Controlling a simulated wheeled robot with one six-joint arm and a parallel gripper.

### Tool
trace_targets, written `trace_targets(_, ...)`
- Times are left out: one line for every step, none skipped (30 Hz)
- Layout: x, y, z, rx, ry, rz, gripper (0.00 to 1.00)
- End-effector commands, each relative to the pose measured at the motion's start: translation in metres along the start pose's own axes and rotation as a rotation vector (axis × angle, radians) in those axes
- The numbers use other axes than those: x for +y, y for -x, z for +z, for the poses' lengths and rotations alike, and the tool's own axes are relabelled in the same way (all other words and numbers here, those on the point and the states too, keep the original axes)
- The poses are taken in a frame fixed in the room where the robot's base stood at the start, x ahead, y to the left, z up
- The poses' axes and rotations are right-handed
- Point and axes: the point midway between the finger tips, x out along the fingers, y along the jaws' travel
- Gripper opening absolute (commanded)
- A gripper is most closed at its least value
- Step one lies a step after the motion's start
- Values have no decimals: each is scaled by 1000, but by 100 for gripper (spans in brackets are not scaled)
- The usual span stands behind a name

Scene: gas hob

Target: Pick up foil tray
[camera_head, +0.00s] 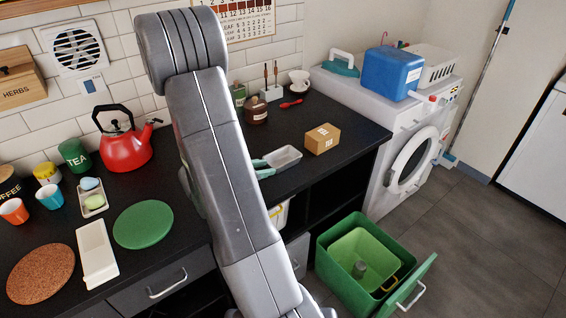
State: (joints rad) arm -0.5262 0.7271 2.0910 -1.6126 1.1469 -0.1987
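The foil tray (284,157) is a small, shallow, light grey rectangular tray. It sits on the dark worktop just right of my arm. My gripper (267,168) shows as two teal fingertips at the tray's left side, with a dark gap between them, so it looks open. The rest of the gripper is hidden behind my grey arm, which crosses the middle of the view. I cannot tell whether the fingertips touch the tray.
A brown box (322,139) stands right of the tray. A jar (256,110), a red spoon (291,104) and a utensil holder (271,92) are behind it. A red kettle (125,150) stands left of my arm.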

Motion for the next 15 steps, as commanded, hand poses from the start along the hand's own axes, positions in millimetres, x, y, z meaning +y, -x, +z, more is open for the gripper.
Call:
trace_targets(-1,-9,0,-1,-2,-5,28)
trace_targets(-1,-14,0,-1,-2,-5,28)
trace_targets(-1,-20,0,0,-3,-5,28)
trace_targets(-1,-24,0,1,-3,-6,28)
trace_targets(-1,-28,0,1,-3,-5,28)
trace_targets(-1,-33,0,0,-3,-5,28)
trace_targets(-1,-37,0,0,-3,-5,28)
trace_targets(-1,-39,0,0,-2,-4,28)
trace_targets(-1,-42,0,0,-2,-3,28)
trace_targets(-1,-44,0,0,-2,-4,28)
trace_targets(-1,-46,0,0,-2,-3,28)
trace_targets(-1,-47,0,1,-2,-2,28)
trace_targets(0,-48,0,1,-1,-2,28)
trace_targets(0,-49,0,1,-2,-2,28)
trace_targets(0,-51,1,1,-2,-2,28)
